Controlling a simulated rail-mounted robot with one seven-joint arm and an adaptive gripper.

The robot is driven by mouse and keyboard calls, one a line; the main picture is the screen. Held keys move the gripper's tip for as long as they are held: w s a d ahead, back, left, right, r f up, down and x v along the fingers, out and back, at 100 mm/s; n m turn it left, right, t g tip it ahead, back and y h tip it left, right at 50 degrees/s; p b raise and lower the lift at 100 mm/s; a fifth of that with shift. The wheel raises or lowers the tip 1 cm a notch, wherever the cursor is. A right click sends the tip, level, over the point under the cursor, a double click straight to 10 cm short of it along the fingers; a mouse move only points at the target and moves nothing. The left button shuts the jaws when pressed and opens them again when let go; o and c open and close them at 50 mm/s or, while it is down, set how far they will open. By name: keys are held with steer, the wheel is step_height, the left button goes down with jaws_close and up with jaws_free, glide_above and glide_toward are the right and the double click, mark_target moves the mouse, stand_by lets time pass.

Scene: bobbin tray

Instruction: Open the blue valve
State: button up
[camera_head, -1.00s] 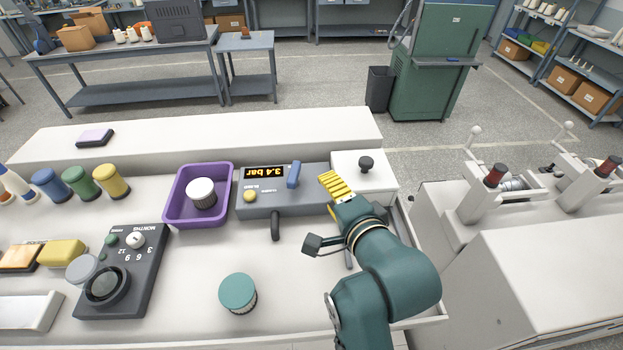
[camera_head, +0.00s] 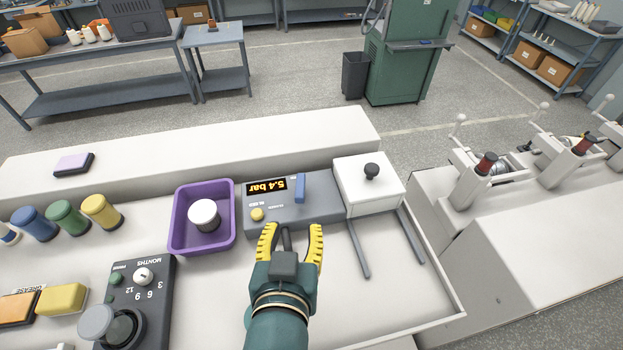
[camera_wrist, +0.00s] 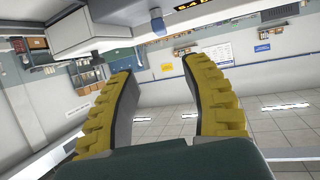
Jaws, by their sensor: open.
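The blue valve lever (camera_head: 300,188) stands on the grey control unit (camera_head: 322,212), right of its lit display (camera_head: 266,186), which reads 5.4 bar. My gripper (camera_head: 292,232) is open in front of the unit, its yellow fingers pointing towards it and apart from the blue lever. In the wrist view the blue lever (camera_wrist: 158,22) is at the top, beyond my open gripper (camera_wrist: 158,72), with nothing held.
A yellow button (camera_head: 257,214) is on the unit's left part. A purple tray (camera_head: 180,238) with a white-topped bobbin (camera_head: 205,215) stands to the left. A white box with a black knob (camera_head: 371,171) is at the right, with dark rails before it. A dial unit (camera_head: 148,290) is lower left.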

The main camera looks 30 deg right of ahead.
mark_target(300, 188)
steer(key=p+x, duration=0.4)
steer(key=x, duration=1.1)
steer(key=shift+w, duration=0.15)
steer(key=shift+w+d+f, duration=0.2)
steer(key=shift+w+f, duration=0.1)
steer(key=shift+w, duration=0.15)
jaws_close()
